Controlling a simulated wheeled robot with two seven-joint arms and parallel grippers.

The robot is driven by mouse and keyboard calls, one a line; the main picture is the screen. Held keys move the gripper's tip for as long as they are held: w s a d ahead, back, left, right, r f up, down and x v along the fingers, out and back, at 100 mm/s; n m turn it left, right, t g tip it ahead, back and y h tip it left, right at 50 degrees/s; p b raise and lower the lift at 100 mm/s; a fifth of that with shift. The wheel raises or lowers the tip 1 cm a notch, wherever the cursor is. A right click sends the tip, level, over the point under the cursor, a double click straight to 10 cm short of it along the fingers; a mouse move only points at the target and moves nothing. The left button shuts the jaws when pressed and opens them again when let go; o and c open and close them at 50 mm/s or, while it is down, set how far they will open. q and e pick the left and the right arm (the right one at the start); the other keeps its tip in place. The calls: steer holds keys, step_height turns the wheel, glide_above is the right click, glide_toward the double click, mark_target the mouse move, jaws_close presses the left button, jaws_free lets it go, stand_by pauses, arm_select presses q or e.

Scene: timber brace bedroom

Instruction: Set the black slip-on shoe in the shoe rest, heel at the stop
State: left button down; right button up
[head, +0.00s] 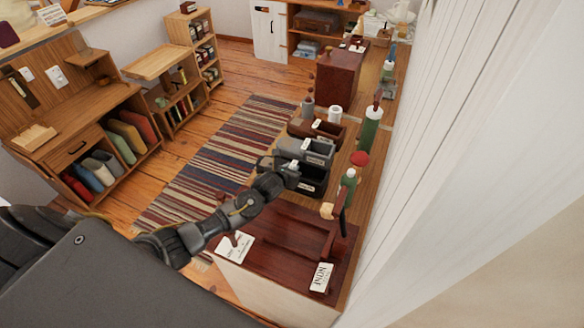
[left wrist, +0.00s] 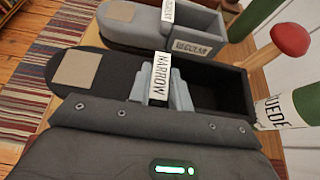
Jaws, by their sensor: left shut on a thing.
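The black slip-on shoe (head: 313,184) is in the row of shoes on the bench. In the left wrist view, the black shoe (left wrist: 82,78) has its rounded toe to the left, a tan patch, and its open hollow end to the right. My left gripper (head: 291,168) is shut on it at the middle, by the upright part with the NARROW label; its grey fingers (left wrist: 170,90) show there. I cannot tell whether the shoe is off the bench. A dark red wooden stand with raised rails, apparently the shoe rest (head: 285,250), is nearer me. My right gripper is not in view.
A grey shoe (head: 305,150) labelled REGULAR and a brown shoe (head: 318,129) stand just beyond. Green bottles (head: 370,127) and a red knob (head: 359,158) line the right side by the white wall. White cards (head: 321,277) lie at the stand.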

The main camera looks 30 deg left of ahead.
arm_select(q)
steer(key=shift+f, duration=0.1)
steer(key=shift+f, duration=0.15)
steer(key=c, duration=1.3)
jaws_free()
steer(key=shift+f+b, duration=0.15)
steer(key=shift+b, duration=0.25)
steer(key=b+v, duration=0.2)
steer(key=v, duration=0.9)
steer(key=shift+b, duration=0.4)
